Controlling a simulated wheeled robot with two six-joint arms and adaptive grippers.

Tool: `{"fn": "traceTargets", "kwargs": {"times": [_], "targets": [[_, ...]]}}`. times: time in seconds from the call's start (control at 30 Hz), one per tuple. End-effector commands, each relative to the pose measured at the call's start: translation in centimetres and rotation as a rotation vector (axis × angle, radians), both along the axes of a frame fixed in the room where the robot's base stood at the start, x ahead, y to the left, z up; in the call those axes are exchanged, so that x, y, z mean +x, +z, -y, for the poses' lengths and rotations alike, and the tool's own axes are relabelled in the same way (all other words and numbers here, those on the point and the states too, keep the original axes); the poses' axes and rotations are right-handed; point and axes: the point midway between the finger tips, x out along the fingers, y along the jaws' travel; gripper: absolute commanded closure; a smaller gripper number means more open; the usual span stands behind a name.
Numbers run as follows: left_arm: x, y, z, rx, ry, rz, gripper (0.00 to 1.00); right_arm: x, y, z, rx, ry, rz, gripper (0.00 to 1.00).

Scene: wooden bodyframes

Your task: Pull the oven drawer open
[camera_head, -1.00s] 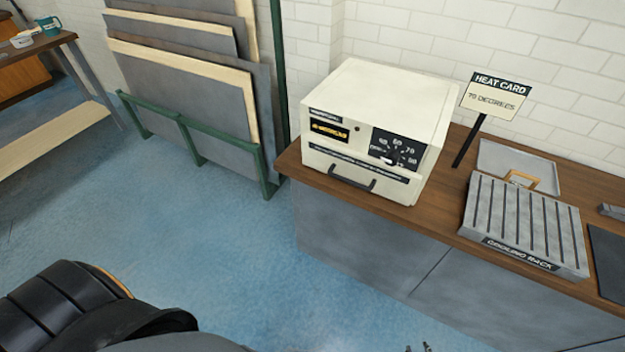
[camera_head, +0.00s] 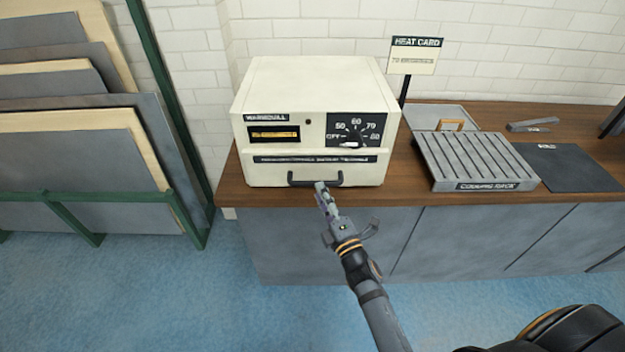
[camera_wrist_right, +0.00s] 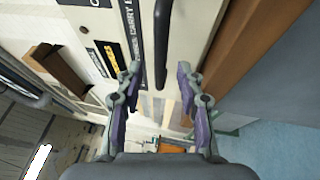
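The cream oven (camera_head: 315,110) stands on the wooden counter, with a dial at its right and a small window at its left. Its drawer (camera_head: 275,172) is the lower front panel and looks closed. A dark bar handle (camera_head: 302,181) is on the drawer front. My right gripper (camera_head: 321,188) is at the handle, reaching in from below. In the right wrist view my right gripper (camera_wrist_right: 158,75) is open, and the handle (camera_wrist_right: 162,40) shows between its two fingertips; contact cannot be told. My left gripper is not in view.
A heat card sign (camera_head: 415,57) stands right of the oven. A slatted cooling rack (camera_head: 475,160), a grey tray (camera_head: 420,117) and a dark mat (camera_head: 570,168) lie further right on the counter (camera_head: 405,190). A green rack (camera_head: 100,200) of panels stands left. Blue floor is clear in front.

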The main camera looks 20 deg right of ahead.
Motion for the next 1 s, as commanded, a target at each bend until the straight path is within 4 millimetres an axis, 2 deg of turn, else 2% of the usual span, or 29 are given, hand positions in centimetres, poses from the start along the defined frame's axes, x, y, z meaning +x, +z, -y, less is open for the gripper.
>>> {"fn": "traceTargets", "kwargs": {"times": [0.1,0.23,0.4,0.6,0.87,1.0], "targets": [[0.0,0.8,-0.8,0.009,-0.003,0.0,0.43,2.3,0.7,-0.3,0.0,0.0,0.002,0.63],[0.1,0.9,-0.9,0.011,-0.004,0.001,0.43,4.0,0.7,-0.5,0.002,0.0,0.0,0.63],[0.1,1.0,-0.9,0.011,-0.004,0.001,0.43,4.7,0.7,-0.6,0.002,0.0,-0.002,0.63],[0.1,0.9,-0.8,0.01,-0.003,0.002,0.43,4.7,0.7,-0.6,0.002,0.0,-0.002,0.63],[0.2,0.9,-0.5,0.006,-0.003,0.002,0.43,4.7,0.7,-0.6,0.002,0.0,-0.002,0.98],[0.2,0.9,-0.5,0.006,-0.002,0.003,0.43,4.7,0.7,-0.6,0.002,0.0,-0.002,1.0]]}}
